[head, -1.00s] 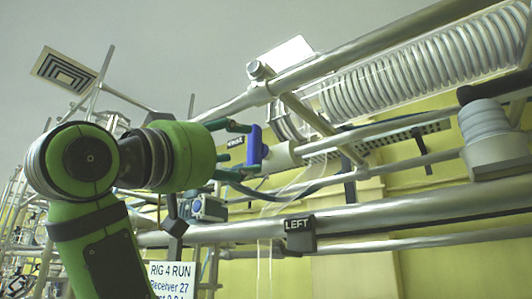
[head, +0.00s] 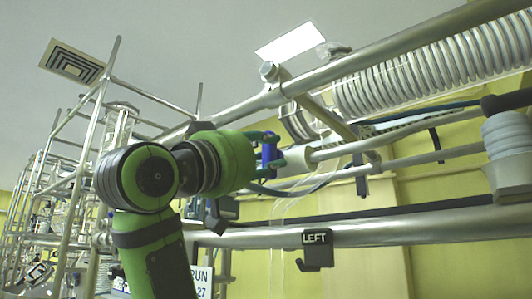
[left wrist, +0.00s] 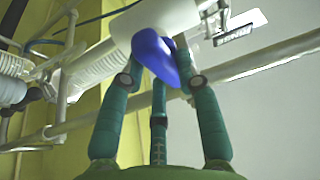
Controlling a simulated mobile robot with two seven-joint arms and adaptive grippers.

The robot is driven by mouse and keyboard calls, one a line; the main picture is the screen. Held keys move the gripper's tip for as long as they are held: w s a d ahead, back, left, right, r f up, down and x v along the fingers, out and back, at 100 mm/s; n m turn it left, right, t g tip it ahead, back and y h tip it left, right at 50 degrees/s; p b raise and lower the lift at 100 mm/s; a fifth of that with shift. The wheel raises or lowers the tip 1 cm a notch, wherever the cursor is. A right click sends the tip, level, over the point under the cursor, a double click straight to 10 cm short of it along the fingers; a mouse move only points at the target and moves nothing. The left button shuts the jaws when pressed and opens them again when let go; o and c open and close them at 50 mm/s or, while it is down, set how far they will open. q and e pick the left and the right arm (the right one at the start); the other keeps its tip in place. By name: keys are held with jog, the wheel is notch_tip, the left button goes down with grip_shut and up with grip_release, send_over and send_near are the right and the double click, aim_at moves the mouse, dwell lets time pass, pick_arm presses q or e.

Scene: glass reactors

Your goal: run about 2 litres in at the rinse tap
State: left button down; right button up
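A blue tap handle (head: 268,152) sits on the end of a white fitting (head: 297,158) on the rig. My left gripper (head: 263,154) is up at it, with green fingers above and below the handle. In the left wrist view, the blue handle (left wrist: 155,55) lies between the ends of the fingers (left wrist: 157,75), below the white body (left wrist: 160,22). The fingers come very near its sides; I cannot tell whether they press on it. Which way the tap is set is unclear. My right gripper is out of view.
A thick metal rail with a black LEFT tag (head: 316,250) runs below the tap. A slanting upper rail and ribbed glass coils (head: 430,70) stand to the right. Thin clear tubes hang beneath. A partly hidden white sign (head: 202,280) is behind my arm.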

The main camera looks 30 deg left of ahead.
pick_arm(q)
jog(key=shift+d+n+y+b, duration=0.1)
jog(key=shift+n+y+b, duration=0.6)
jog(key=shift+n, duration=0.6)
jog(key=n+y+b, duration=0.1)
jog(key=n, duration=0.2)
jog(key=shift+d+n+y+b, duration=0.1)
jog(key=shift+n+y+b, duration=0.2)
jog(key=shift+y, duration=0.1)
jog(key=n+y, duration=0.1)
jog(key=n, duration=0.1)
jog(key=n+g, duration=0.1)
jog(key=shift+r+n+y+b, duration=0.2)
jog(key=shift+n+y+b, duration=0.15)
jog(key=shift+n+y, duration=0.05)
jog(key=shift+r+n+g+y, duration=0.1)
jog(key=shift+n+g+y, duration=0.3)
jog(key=shift+n, duration=0.75)
jog(key=shift+r+n+g+y, duration=0.1)
jog(key=shift+n+g+y, duration=0.25)
jog(key=shift+n, duration=0.8)
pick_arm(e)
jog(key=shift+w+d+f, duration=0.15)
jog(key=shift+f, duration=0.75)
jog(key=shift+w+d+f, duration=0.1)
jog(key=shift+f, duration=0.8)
